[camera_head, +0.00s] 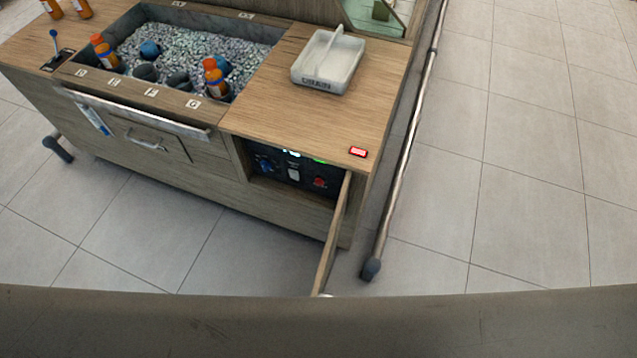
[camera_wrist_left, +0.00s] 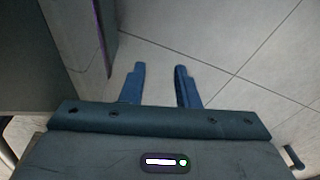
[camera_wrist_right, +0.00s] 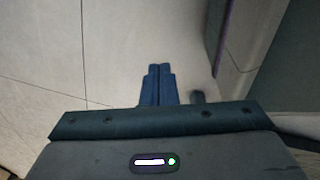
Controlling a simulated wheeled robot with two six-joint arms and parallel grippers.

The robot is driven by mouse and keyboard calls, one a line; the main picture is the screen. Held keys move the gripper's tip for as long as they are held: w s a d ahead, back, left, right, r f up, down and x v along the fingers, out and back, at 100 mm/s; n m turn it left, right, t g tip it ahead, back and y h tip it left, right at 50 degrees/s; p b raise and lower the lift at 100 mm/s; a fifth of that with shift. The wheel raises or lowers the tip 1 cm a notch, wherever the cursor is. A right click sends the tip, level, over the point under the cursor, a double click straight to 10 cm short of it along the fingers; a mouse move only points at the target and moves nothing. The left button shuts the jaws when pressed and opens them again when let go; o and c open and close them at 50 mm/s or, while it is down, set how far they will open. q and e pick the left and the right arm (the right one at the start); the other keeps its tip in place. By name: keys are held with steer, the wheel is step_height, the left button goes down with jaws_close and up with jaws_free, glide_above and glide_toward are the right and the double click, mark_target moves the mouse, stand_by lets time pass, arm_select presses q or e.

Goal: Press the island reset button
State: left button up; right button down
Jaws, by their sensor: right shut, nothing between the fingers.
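The wooden island (camera_head: 180,170) stands ahead of me in the head view. In an open compartment at its right end is a dark control panel (camera_head: 280,165) with a blue knob (camera_head: 265,164), a white switch (camera_head: 293,174), a green light and a red button (camera_head: 319,182). I cannot read which one is labelled reset. My left gripper (camera_wrist_left: 160,72) is open and empty over floor tiles in its wrist view. My right gripper (camera_wrist_right: 159,68) is shut and empty over the floor. Neither gripper shows in the head view.
The compartment's wooden door (camera_head: 334,235) stands open toward me. A white tray (camera_head: 328,60) sits on the countertop. An ice-like bin (camera_head: 255,55) holds orange bottles and cups. A metal rail (camera_head: 405,150) runs along the right. Tiled floor in front is clear.

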arm_select(q)
jaws_close()
arm_select(e)
steer(key=shift+a, duration=0.75)
arm_select(q)
steer(key=shift+d, duration=0.1)
arm_select(e)
steer(key=shift+d, duration=0.75)
steer(key=shift+a, duration=0.1)
